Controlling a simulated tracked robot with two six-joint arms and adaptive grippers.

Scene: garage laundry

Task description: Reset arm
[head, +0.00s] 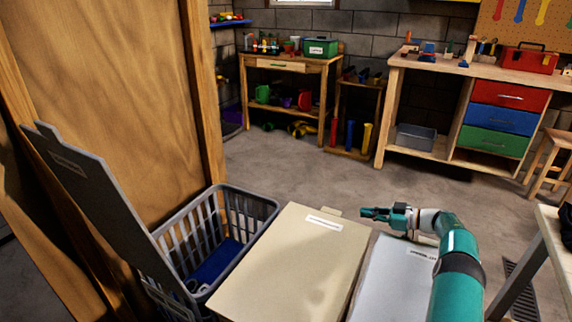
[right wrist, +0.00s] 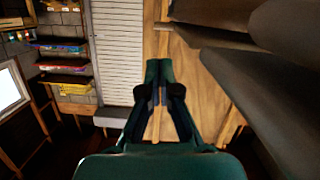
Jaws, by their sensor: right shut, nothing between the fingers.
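My right arm comes in from the lower right of the head view and bends left. Its gripper (head: 375,213) points left, above the far edges of two closed lids. In the right wrist view the same gripper (right wrist: 158,70) has its fingers together with nothing between them. My left gripper does not show in either view.
A grey laundry basket (head: 262,207) stands open, its grey lid (head: 95,185) raised, with blue cloth (head: 215,262) inside. Beside it are a beige lid (head: 295,260) and a light grey lid (head: 390,285). A wooden panel (head: 110,80) blocks the left. Floor beyond is clear.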

